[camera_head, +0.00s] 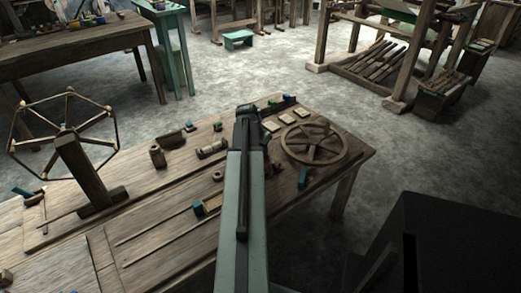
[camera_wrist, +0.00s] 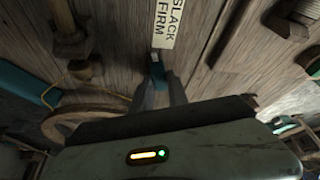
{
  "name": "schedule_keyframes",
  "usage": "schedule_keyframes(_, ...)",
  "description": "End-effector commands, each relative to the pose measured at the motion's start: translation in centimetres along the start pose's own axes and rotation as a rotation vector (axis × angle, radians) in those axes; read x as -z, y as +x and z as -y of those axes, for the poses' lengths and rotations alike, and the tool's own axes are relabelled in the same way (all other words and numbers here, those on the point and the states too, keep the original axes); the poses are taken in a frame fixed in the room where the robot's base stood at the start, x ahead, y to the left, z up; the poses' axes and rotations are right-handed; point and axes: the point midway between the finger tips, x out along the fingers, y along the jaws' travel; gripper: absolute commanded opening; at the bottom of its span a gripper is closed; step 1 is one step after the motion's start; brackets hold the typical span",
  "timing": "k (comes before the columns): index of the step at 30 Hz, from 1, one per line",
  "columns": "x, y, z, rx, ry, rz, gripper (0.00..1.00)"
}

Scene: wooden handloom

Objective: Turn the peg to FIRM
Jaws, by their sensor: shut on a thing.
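A small teal peg (camera_wrist: 157,72) with a pale end shows in the wrist view, just below a pale label (camera_wrist: 166,26) reading SLACK and FIRM on the wooden board. My gripper (camera_wrist: 159,84) has its two fingers shut around the peg. Which word the peg points to I cannot tell. In the head view, my gripper's end (camera_head: 247,112) is over the far part of the workbench (camera_head: 165,230). My arm hides the peg and the label there.
A spoked wooden wheel (camera_head: 316,143) lies on the bench just right of my arm. A winder with a hexagonal frame (camera_head: 84,172) stands at the left. In the wrist view, a wooden post (camera_wrist: 68,38) and a teal block (camera_wrist: 28,86) are left of the peg.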

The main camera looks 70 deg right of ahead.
Motion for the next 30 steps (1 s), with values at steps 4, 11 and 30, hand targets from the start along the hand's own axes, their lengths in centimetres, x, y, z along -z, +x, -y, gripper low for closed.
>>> schedule_keyframes(4, 0.2, 0.0, 0.3, 0.008, -0.002, -0.007, 0.42)
schedule_keyframes(11, 0.2, 0.0, 0.2, 0.005, 0.0, -0.005, 0.42)
schedule_keyframes(30, 0.2, -8.1, 0.3, 0.006, -0.001, -0.005, 0.42)
